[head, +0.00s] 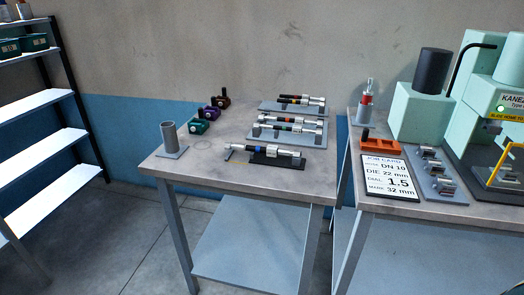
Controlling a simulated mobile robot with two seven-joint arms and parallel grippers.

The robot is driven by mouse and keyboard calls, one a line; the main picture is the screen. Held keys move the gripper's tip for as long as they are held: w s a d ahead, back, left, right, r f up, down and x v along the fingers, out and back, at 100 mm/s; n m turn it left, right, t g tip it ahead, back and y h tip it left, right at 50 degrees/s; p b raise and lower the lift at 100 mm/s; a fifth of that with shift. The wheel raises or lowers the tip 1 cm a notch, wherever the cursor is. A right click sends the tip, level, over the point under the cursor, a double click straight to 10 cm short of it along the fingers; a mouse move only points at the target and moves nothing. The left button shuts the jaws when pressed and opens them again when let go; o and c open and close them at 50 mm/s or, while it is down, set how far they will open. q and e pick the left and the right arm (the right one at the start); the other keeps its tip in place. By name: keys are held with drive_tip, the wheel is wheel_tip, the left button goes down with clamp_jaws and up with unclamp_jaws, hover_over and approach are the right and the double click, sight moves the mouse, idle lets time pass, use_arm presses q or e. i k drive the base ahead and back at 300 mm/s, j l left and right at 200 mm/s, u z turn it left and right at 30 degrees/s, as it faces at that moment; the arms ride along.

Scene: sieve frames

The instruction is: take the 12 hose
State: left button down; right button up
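Several short dark hoses with silver end fittings and coloured bands lie on the left table (200,176). A back pair (296,100) lies on a grey rack (270,106). More hoses (285,128) lie on a middle grey rack (258,137), one with a blue band. One hose (275,150) lies at the front on a dark rest (290,163). No size marking on the hoses is readable, so I cannot tell which is the 12 hose. Neither gripper is in view.
Small coloured tools (199,126) and a grey cup (168,138) stand on the left table. The right table holds a job card (390,178) reading DN 10, an orange block (380,145), and a mint-green machine (480,110). A shelf (45,145) stands left. The left table's front is clear.

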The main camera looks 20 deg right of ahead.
sight(271, 151)
drive_tip(key=i+j+z, duration=0.1)
drive_tip(key=z, duration=1.6)
drive_tip(key=j+z, duration=0.25)
drive_tip(key=z, duration=0.15)
drive_tip(key=k+j+z, duration=0.1)
drive_tip(key=j+z, duration=0.15)
drive_tip(key=z, duration=0.15)
drive_tip(key=k+j+z, duration=0.1)
drive_tip(key=j+z, duration=0.15)
drive_tip(key=z, duration=0.15)
drive_tip(key=k+j+z, duration=0.3)
drive_tip(key=j, duration=0.15)
drive_tip(key=k+j+z, duration=0.25)
drive_tip(key=k+j, duration=0.05)
drive_tip(key=j, duration=0.05)
